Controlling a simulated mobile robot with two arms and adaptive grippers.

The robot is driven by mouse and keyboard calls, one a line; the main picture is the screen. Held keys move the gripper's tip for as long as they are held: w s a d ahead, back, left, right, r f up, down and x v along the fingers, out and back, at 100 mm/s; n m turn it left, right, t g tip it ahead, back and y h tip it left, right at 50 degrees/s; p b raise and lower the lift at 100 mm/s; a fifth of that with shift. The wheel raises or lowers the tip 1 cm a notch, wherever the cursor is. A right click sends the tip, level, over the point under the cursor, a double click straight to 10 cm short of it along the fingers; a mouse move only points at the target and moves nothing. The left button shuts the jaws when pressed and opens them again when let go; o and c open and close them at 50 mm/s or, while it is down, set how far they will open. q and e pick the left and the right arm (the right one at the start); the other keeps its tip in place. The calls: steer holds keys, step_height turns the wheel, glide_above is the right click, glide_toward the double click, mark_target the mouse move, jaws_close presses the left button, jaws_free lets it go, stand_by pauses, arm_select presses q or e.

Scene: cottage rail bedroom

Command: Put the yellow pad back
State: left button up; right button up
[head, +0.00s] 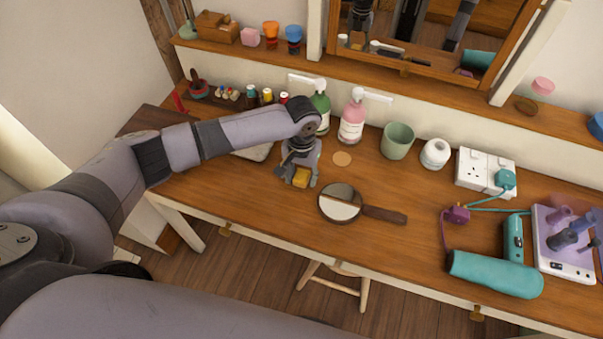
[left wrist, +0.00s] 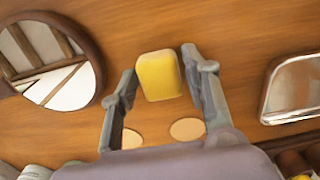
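The yellow pad (head: 301,177) is a small rounded block between the fingertips of my left gripper (head: 299,178). A pale round disc (head: 342,158) lies flat to the right of the gripper. The left wrist view shows two such discs, one (left wrist: 130,138) and another (left wrist: 187,128). My right gripper is not in view.
A round hand mirror (head: 340,204) lies right of the gripper. A green bottle (head: 320,108), a pink bottle (head: 352,120) and a green cup (head: 397,141) stand behind. A silver-rimmed tray (left wrist: 292,88) is close by. A teal hair dryer (head: 495,275) lies far right.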

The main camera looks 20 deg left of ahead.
mark_target(302, 176)
arm_select(q)
steer(key=shift+o, duration=0.7)
step_height(302, 176, up, 12)
steer(key=shift+r, duration=0.15)
stand_by(0.4)
